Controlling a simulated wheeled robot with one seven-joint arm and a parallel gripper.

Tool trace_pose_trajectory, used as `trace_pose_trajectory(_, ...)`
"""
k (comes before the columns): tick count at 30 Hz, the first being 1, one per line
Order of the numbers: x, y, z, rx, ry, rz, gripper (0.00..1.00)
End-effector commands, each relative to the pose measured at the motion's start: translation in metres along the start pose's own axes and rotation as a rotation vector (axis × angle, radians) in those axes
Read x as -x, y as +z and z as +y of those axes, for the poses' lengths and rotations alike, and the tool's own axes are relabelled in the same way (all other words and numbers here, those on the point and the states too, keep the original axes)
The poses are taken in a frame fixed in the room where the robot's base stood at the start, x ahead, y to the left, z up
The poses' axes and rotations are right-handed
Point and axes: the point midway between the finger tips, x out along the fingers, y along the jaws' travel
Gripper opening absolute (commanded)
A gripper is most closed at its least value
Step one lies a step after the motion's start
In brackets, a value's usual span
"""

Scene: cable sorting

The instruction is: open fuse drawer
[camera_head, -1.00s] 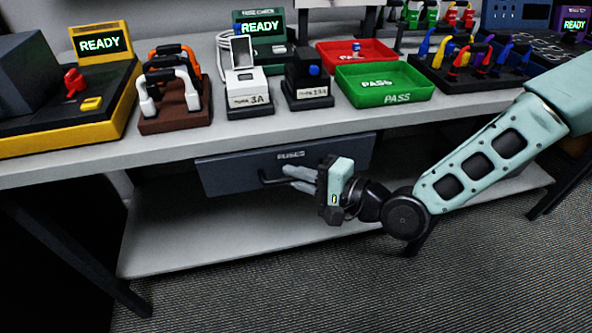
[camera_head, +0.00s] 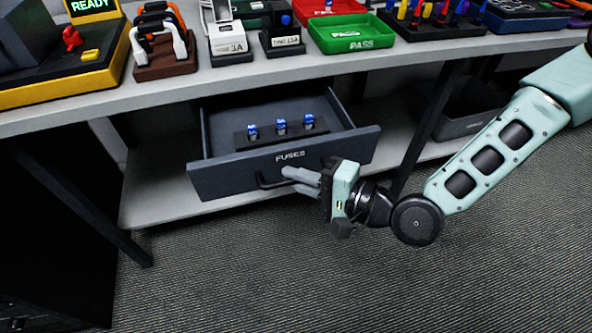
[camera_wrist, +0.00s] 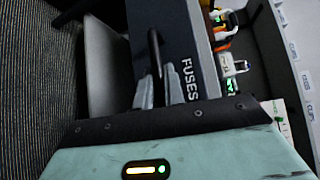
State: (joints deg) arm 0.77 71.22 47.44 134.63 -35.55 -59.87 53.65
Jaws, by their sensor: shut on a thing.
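The dark grey fuse drawer (camera_head: 222,181) under the bench is pulled out, its front marked FUSES. Inside it, three blue-topped fuses (camera_head: 281,126) stand in a dark holder. The black bar handle (camera_head: 266,182) runs along the drawer front. My gripper (camera_head: 287,174) is at the front of the drawer with its fingers shut on the handle. In the wrist view the grey fingers (camera_wrist: 157,92) lie either side of the handle (camera_wrist: 155,52), next to the FUSES lettering. The part of the handle between the fingers is hidden.
The bench top (camera_head: 200,84) above holds testers, plugs, a red tray (camera_head: 335,8) and a green PASS tray (camera_head: 350,34). A lower shelf (camera_head: 150,195) lies under the drawer. A dark grey bin (camera_head: 470,122) sits at right. The floor in front is clear.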

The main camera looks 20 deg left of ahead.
Motion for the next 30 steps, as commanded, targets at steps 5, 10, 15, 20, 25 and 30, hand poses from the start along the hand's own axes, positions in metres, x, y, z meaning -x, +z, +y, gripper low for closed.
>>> trace_pose_trajectory(5,0.0009,-0.0004,0.0004,0.000,0.000,0.003,0.00)
trace_pose_trajectory(10,0.0008,-0.0006,0.0004,0.000,0.000,0.003,0.00)
trace_pose_trajectory(15,0.0007,-0.0005,0.0003,0.000,0.000,0.003,0.20)
trace_pose_trajectory(20,0.0006,-0.0002,0.0002,0.000,0.000,0.002,0.20)
trace_pose_trajectory(25,0.0005,0.0001,0.0001,0.000,0.000,0.001,0.20)
trace_pose_trajectory(30,0.0065,-0.0005,0.0002,0.000,0.000,0.002,0.20)
